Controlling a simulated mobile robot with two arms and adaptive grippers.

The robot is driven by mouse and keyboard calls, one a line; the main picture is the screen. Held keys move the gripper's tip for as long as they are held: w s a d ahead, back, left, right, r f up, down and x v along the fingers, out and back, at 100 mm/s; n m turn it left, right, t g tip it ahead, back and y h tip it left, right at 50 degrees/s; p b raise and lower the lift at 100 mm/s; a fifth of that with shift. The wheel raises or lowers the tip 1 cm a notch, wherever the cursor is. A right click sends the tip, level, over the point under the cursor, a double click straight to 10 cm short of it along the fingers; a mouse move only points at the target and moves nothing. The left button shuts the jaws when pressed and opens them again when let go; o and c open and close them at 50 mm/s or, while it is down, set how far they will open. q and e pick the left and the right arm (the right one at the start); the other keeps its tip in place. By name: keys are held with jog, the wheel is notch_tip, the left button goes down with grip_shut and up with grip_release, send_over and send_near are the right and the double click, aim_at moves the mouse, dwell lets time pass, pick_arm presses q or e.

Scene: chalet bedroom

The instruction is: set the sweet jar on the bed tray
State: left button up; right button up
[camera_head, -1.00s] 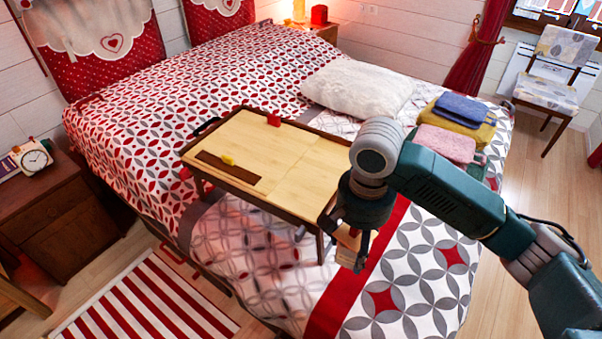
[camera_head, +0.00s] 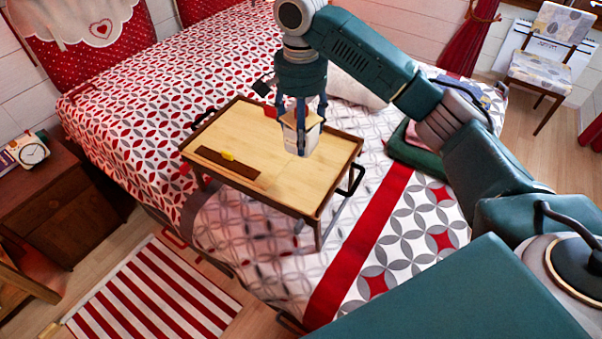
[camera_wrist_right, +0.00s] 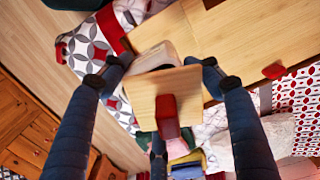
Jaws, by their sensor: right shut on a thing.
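The sweet jar (camera_head: 299,140) is a pale, boxy jar with a light wooden lid. My right gripper (camera_head: 301,112) is shut on it from above. In the head view the jar is upright over the right half of the bed tray (camera_head: 262,181). I cannot tell whether its base touches the tray. In the right wrist view the jar's wooden lid (camera_wrist_right: 143,98) with its red knob sits between the fingers, and part of the tray (camera_wrist_right: 222,30) shows beyond it. The tray has a wooden top, dark rim and legs, and stands on the bed. My left gripper is not in view.
The tray's front middle is clear.

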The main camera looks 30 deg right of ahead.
notch_tip(320, 180, down, 17)
jog(key=shift+r+p, duration=0.15)
jog(key=shift+p, duration=0.95)
jog(key=o, duration=2)
notch_tip(320, 180, up, 11)
jog(key=shift+f+b, duration=0.1)
jog(key=shift+b, duration=1.05)
jog(key=shift+r, duration=0.6)
